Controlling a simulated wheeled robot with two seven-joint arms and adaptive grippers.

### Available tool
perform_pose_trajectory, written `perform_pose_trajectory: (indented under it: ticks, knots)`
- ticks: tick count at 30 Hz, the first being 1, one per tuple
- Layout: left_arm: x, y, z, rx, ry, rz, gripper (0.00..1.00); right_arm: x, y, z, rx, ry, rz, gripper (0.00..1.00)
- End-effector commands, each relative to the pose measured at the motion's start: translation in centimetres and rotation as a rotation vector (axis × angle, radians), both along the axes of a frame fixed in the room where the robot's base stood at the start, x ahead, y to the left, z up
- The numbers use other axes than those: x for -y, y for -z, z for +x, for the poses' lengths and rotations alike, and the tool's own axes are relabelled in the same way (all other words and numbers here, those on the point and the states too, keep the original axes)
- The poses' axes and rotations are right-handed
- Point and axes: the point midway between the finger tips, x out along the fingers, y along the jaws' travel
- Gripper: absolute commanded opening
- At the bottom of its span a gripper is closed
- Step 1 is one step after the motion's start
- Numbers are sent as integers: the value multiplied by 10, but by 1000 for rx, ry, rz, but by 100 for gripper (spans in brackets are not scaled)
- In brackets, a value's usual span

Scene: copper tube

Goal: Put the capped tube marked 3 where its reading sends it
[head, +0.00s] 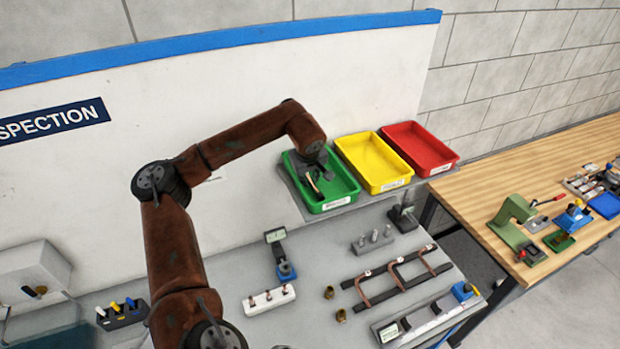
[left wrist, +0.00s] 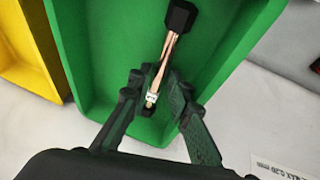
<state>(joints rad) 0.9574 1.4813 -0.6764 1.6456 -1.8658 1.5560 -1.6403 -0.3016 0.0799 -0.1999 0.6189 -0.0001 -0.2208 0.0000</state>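The copper tube (left wrist: 167,50) has a dark cap at its far end and a small white mark near its near end; the number cannot be read. My left gripper (left wrist: 160,76) has its fingertips close in on both sides of the tube and appears shut on it. In the head view the left gripper (head: 316,178) is over the green tray (head: 343,192), with the tube tilted inside the tray's outline. Whether the tube touches the tray floor cannot be told. My right gripper is not in view.
A yellow tray (head: 347,147) and a red tray (head: 446,158) stand beside the green one. The grey bench holds a rack with copper tubes (head: 430,262), a white block (head: 268,301), a blue-based gauge (head: 286,270) and brass fittings (head: 329,292). A wooden table (head: 470,205) stands at right.

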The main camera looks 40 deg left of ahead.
Motion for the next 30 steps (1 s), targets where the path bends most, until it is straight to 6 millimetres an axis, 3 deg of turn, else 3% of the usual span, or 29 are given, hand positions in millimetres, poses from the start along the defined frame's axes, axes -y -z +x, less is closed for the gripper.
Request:
perform_pose_trajectory:
  ticks: [8,21,30]
  knots:
    - [2,-9,-2,2,1,0,18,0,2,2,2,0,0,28]
    - [24,-85,-31,3,1,1,18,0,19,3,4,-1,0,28]
    - [30,-109,-41,0,-1,1,18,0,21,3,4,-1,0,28]
